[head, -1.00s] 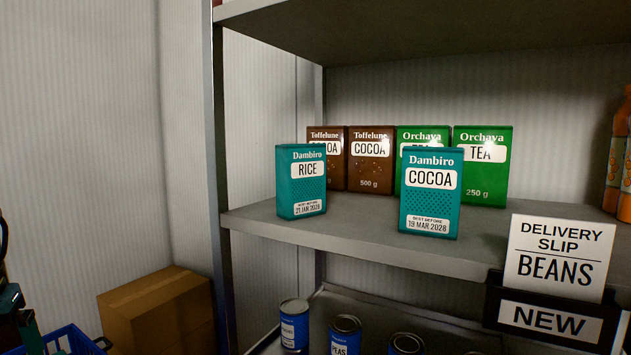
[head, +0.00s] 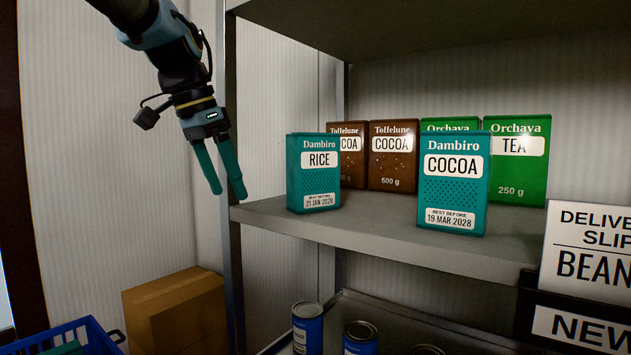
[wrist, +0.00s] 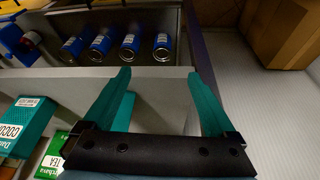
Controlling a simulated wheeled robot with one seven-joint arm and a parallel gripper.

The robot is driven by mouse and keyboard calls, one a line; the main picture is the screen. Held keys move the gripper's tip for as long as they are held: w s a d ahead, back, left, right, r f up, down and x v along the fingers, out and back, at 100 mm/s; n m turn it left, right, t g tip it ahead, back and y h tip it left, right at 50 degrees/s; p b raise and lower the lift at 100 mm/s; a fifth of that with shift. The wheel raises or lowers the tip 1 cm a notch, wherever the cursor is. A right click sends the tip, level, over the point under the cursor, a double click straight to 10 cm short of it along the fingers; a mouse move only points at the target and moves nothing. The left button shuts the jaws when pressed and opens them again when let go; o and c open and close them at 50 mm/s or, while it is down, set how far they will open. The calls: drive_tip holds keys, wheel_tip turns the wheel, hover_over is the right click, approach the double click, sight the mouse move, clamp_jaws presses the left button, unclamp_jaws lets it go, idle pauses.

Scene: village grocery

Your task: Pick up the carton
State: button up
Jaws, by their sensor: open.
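A teal Dambiro RICE carton (head: 313,173) stands upright at the shelf's left front. A larger-looking teal Dambiro COCOA carton (head: 453,183) stands to its right. Two brown Toffelune COCOA cartons (head: 394,157) and two green Orchava TEA cartons (head: 519,165) stand behind; one of each is partly hidden. My gripper (head: 230,195) is open and empty, pointing down left of the RICE carton, apart from it, near the shelf's left post. In the wrist view my open gripper (wrist: 160,76) shows with a teal surface (wrist: 126,112) partly behind one finger, probably the RICE carton. The COCOA carton (wrist: 24,126) is at left there.
The grey shelf (head: 380,236) has an upright post (head: 234,150) at its left and another board above. Cans (head: 307,328) stand on the lower shelf. A delivery slip reading BEANS (head: 590,250) is at right. A cardboard box (head: 178,310) and blue basket (head: 92,335) are at lower left.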

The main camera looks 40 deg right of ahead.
sight(291, 154)
drive_tip(key=s+d+r+m+p, duration=0.1)
drive_tip(key=d, duration=0.2)
drive_tip(key=s+d+r+m, duration=0.1)
drive_tip(key=s+d+r, duration=0.1)
drive_tip(key=d, duration=0.1)
drive_tip(key=s+d+r+m+p, duration=0.1)
drive_tip(key=s+d+r, duration=0.1)
drive_tip(key=d, duration=0.1)
drive_tip(key=shift+s+d+g+p, duration=0.15)
drive_tip(key=shift+d+g+p, duration=0.15)
drive_tip(key=shift+d+g, duration=0.1)
drive_tip(key=shift+s+d+p, duration=0.1)
drive_tip(key=shift+d+p, duration=0.25)
drive_tip(key=shift+d, duration=0.5)
drive_tip(key=d, duration=0.1)
drive_tip(key=d+p, duration=0.1)
drive_tip(key=d+f+p, duration=0.1)
drive_tip(key=d, duration=0.1)
drive_tip(key=shift+s, duration=0.3)
drive_tip(key=shift+d+f+h, duration=0.1)
drive_tip(key=shift+f+h, duration=0.1)
drive_tip(key=shift+h, duration=0.1)
clamp_jaws()
